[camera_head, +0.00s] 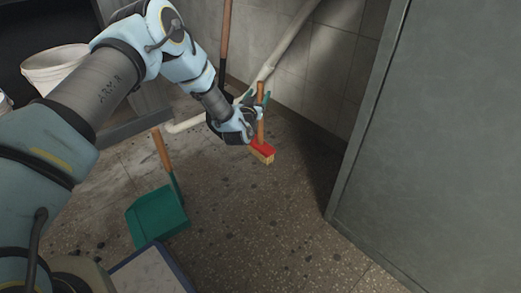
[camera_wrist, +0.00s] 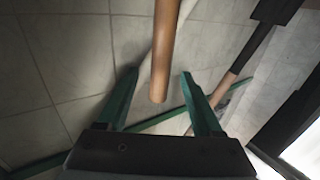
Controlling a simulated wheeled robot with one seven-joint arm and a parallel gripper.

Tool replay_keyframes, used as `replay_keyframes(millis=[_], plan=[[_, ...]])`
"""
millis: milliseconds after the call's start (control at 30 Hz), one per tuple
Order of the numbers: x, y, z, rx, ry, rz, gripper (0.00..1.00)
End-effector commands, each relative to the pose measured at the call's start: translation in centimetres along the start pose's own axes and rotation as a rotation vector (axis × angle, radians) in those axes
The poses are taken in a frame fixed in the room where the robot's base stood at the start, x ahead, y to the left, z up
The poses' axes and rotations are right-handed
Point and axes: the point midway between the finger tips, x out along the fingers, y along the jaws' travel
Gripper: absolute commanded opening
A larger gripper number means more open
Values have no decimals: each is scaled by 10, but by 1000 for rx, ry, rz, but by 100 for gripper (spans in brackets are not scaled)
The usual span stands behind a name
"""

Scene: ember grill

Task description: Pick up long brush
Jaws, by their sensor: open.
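The long brush (camera_head: 261,128) has a wooden handle and a red head with pale bristles, and it stands upright on the floor near the tiled wall. My gripper (camera_head: 256,98) is open at the upper part of the handle. In the wrist view the wooden handle (camera_wrist: 162,55) comes down from the top, and its rounded end lies between the two green fingers of my gripper (camera_wrist: 159,75). Gaps show on both sides of the handle. The brush head is out of the wrist view.
A green dustpan (camera_head: 157,217) with a wooden handle lies left of the brush. Another wooden-handled tool (camera_head: 225,40) leans at the wall, beside a pale pipe (camera_head: 290,45). A white bucket (camera_head: 55,70) is at far left. A grey cabinet (camera_head: 440,140) stands right.

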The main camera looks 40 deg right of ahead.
Motion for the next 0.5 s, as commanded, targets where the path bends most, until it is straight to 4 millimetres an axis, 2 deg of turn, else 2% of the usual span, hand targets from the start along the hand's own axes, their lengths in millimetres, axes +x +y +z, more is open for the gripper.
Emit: replay_keyframes(millis=[167,500], plan=[[11,0,2,0,0,0,67],[54,0,6,0,0,0,67]])
